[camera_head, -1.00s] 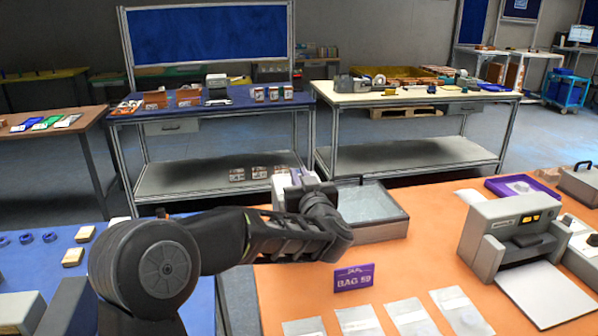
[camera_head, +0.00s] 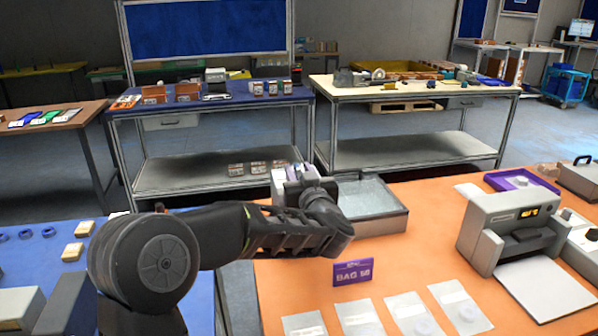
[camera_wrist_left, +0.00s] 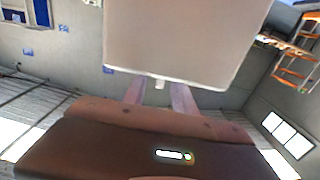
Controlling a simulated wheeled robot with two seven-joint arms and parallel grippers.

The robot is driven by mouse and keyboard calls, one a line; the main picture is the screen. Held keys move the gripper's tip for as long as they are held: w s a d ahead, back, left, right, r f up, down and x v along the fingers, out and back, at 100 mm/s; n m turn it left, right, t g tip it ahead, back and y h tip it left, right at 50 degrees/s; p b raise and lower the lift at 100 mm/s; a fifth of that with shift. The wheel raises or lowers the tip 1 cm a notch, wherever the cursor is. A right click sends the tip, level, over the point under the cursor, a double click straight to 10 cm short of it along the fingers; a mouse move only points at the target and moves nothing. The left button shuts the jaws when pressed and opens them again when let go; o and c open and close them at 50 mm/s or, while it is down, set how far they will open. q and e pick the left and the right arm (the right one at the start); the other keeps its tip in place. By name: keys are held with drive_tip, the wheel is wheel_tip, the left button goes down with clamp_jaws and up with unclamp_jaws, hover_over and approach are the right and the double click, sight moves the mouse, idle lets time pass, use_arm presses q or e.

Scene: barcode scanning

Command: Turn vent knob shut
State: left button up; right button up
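A small dark knob (camera_head: 566,213) shows at the right edge of the head view, on a pale grey unit (camera_head: 577,226) beside the printer-like machine. I cannot tell for certain that it is the vent knob, or how it is turned. My left gripper (camera_head: 284,179) is raised near the left end of the grey open-topped tray, far left of that knob. In the left wrist view, its two purplish fingers (camera_wrist_left: 159,96) stand apart, and a large pale block (camera_wrist_left: 185,45) covers their tips. Whether they grip it is unclear. My right gripper is out of view.
A grey printer-like machine (camera_head: 512,232) stands on the orange table (camera_head: 430,265). A grey tray (camera_head: 404,217), a purple tray (camera_head: 496,181), a purple BAG sign (camera_head: 353,272) and several clear bags share the table. A blue table (camera_head: 45,262) is on the left.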

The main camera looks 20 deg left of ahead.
use_arm(q)
drive_tip(key=b+v, duration=0.1)
drive_tip(key=v, duration=0.6)
drive_tip(key=shift+s+d, duration=0.15)
drive_tip(key=shift+s, duration=0.05)
drive_tip(key=shift+r, duration=0.1)
